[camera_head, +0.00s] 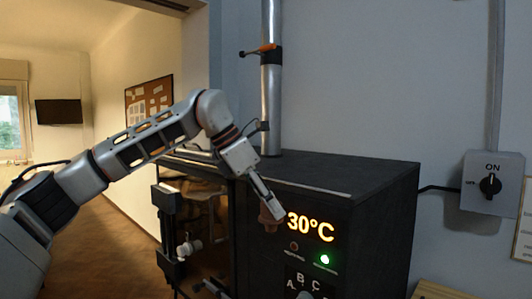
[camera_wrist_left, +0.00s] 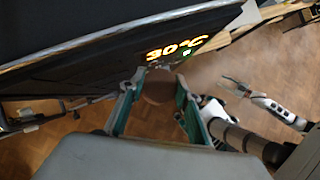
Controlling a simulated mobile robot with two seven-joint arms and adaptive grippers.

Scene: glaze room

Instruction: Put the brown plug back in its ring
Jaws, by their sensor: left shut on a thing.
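The brown plug (camera_wrist_left: 158,87) sits between the teal fingers of my left gripper (camera_wrist_left: 157,92) in the left wrist view, and the fingers are shut on it. In the head view the plug (camera_head: 268,216) shows at the tips of my left gripper (camera_head: 266,207), in front of the black kiln (camera_head: 345,178), just left of the lit 30°C display. I cannot make out the ring; the gripper and plug may hide it. My right gripper (camera_wrist_left: 237,86) is away to the right in the left wrist view, its fingers apart and empty.
The kiln front has a lit display (camera_head: 310,226), a green light (camera_head: 325,259) and a dark red button (camera_head: 294,246). A grey ON switch box (camera_head: 492,184) is on the wall at right.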

